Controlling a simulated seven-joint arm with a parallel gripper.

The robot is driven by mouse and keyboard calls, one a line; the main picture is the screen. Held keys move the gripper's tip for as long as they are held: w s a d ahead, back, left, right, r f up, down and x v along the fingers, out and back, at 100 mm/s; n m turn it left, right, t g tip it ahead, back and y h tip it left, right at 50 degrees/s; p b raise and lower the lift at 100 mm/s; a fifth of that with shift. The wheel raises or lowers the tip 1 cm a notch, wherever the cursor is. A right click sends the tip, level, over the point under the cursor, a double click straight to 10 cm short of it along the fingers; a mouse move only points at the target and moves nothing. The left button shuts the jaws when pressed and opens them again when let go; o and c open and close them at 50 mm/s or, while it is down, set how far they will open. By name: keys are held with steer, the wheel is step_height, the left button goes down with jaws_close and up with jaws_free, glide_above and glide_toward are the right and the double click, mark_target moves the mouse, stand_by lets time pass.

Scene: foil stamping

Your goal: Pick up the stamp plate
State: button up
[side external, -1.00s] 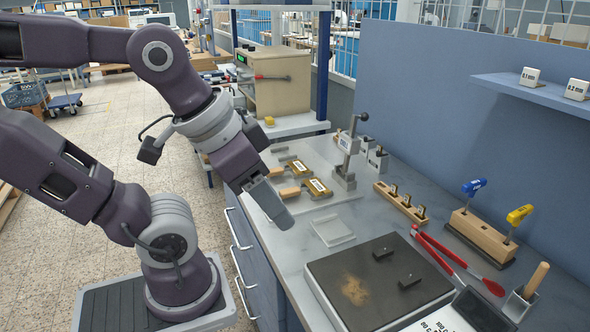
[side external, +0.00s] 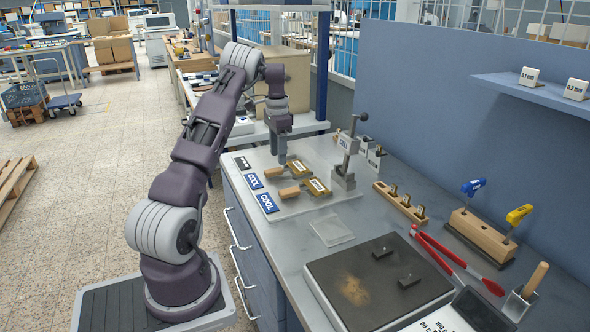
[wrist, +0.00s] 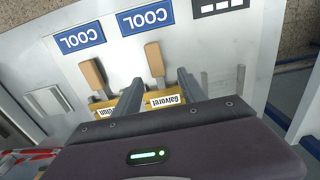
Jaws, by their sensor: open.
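Two brass stamp plates with wooden handles lie side by side on a pale board (side external: 293,211). The far stamp plate (side external: 300,169) also shows in the wrist view (wrist: 168,99), labelled "Galvoret". The near stamp plate (side external: 318,187) is at the left in the wrist view (wrist: 103,107), its label partly hidden. My gripper (side external: 282,160) points down at the far plate's handle end. In the wrist view my gripper (wrist: 160,78) is open, its two fingers on either side of the far plate. I cannot tell the exact height of the fingertips.
Two blue COOL labels (side external: 267,202) lie beside the handles. A lever press (side external: 346,160) stands just right of the plates. A clear tray (side external: 331,230), a dark hot plate (side external: 350,300), red tongs (side external: 455,260) and a wooden block (side external: 400,203) are nearer. A back wall bounds the bench.

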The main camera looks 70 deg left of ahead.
mark_target(279, 168)
steer(key=f, duration=0.5)
steer(key=shift+s+d, duration=0.2)
jaws_close()
steer(key=shift+w+r, duration=0.1)
stand_by(1.0)
